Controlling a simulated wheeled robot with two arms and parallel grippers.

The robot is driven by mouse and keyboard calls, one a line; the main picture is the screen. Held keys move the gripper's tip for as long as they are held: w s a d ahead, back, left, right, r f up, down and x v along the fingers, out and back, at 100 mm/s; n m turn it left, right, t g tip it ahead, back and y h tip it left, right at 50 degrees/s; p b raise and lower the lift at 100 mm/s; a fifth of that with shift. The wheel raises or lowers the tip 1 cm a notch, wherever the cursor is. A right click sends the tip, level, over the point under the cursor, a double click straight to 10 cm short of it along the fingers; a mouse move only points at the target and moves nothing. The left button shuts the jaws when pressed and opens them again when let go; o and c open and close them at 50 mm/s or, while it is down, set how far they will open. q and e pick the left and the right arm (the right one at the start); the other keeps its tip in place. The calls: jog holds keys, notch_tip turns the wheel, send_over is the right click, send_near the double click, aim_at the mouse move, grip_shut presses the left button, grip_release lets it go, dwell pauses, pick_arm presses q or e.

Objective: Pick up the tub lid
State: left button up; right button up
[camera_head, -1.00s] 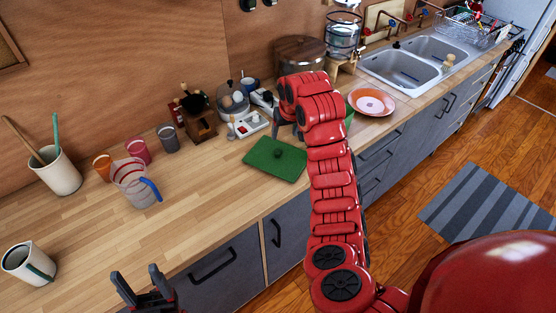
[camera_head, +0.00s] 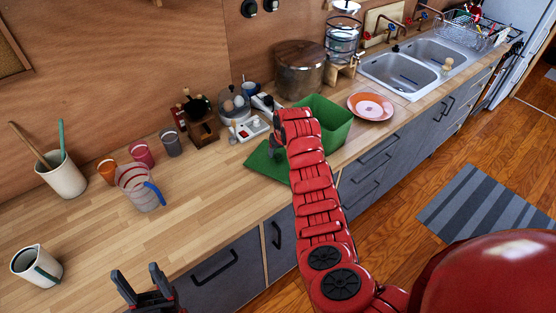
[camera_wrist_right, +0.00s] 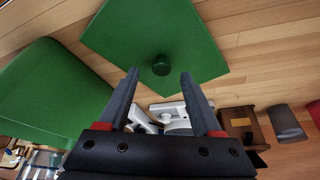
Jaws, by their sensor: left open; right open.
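The green tub lid (camera_head: 258,161) lies flat on the wooden counter, left of the green tub (camera_head: 336,122). My right arm hides part of the lid in the head view. The wrist view shows the lid (camera_wrist_right: 195,35) with its round dark green knob (camera_wrist_right: 161,65) in line with the gap between the fingertips. My right gripper (camera_wrist_right: 158,75) is open and empty, over or close to the lid; the exact gap cannot be told. In the head view this gripper (camera_head: 273,150) is mostly hidden. My left gripper (camera_head: 137,276) is open and empty at the counter's front edge.
Just behind the lid are a white appliance (camera_head: 251,129) and a wooden block (camera_head: 203,130). An orange plate (camera_head: 371,106) lies right of the tub. A measuring jug (camera_head: 139,188) and several cups stand to the left. The front left counter is largely clear.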

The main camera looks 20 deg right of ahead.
aim_at(278, 156)
jog(key=shift+w+a+f+p, duration=0.2)
jog(key=shift+w+f+p, duration=0.1)
jog(key=shift+f+p, duration=0.2)
jog(key=shift+x, duration=1.2)
jog(key=shift+d, duration=0.1)
grip_shut()
